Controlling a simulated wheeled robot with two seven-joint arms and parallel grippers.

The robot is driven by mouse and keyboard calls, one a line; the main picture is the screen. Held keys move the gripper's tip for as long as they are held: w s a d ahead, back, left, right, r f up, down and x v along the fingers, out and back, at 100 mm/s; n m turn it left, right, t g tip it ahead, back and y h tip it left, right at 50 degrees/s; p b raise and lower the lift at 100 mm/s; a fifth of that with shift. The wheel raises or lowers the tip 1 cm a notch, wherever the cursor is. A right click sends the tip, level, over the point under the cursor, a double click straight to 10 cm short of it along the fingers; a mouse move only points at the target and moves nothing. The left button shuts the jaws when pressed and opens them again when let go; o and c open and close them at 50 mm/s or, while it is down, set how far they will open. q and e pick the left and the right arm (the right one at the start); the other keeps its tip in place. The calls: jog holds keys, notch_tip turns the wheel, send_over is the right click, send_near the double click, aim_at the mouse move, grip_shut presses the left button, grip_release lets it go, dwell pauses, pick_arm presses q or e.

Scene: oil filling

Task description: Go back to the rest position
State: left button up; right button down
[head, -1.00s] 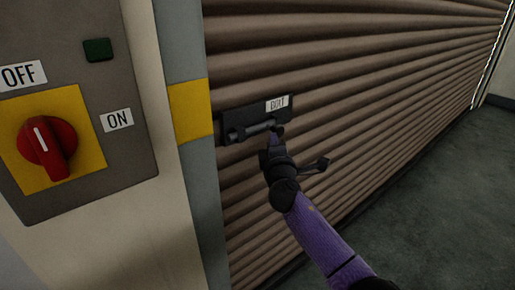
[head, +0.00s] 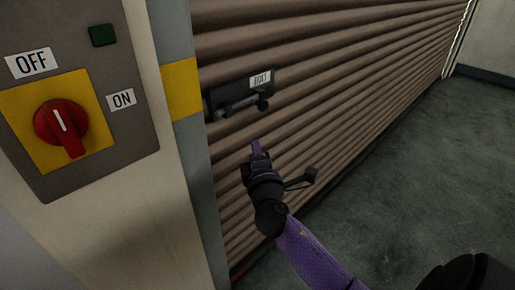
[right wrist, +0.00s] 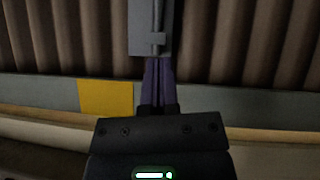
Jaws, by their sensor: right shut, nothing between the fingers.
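My right gripper (head: 256,148) is in front of the brown roller shutter (head: 330,100), below the bolt (head: 240,103) and apart from it. Its purple fingers are together with nothing between them. In the right wrist view the gripper (right wrist: 158,62) points at the grey bolt plate (right wrist: 141,40), with the fingertips showing just at the plate's lower edge. The bolt is a dark plate with a sliding bar and a "BOLT" label, fixed to the shutter's left edge. My left gripper is not in view.
A grey switch box (head: 130,145) with a red rotary knob (head: 61,128), "OFF" and "ON" labels and a green button (head: 103,35) is on the wall at left. A yellow band (head: 181,89) marks the grey door frame. Dark floor (head: 430,190) is clear at right.

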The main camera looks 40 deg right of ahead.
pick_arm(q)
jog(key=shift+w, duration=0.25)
pick_arm(e)
jog(key=shift+s+a, duration=0.15)
jog(key=shift+s, duration=0.15)
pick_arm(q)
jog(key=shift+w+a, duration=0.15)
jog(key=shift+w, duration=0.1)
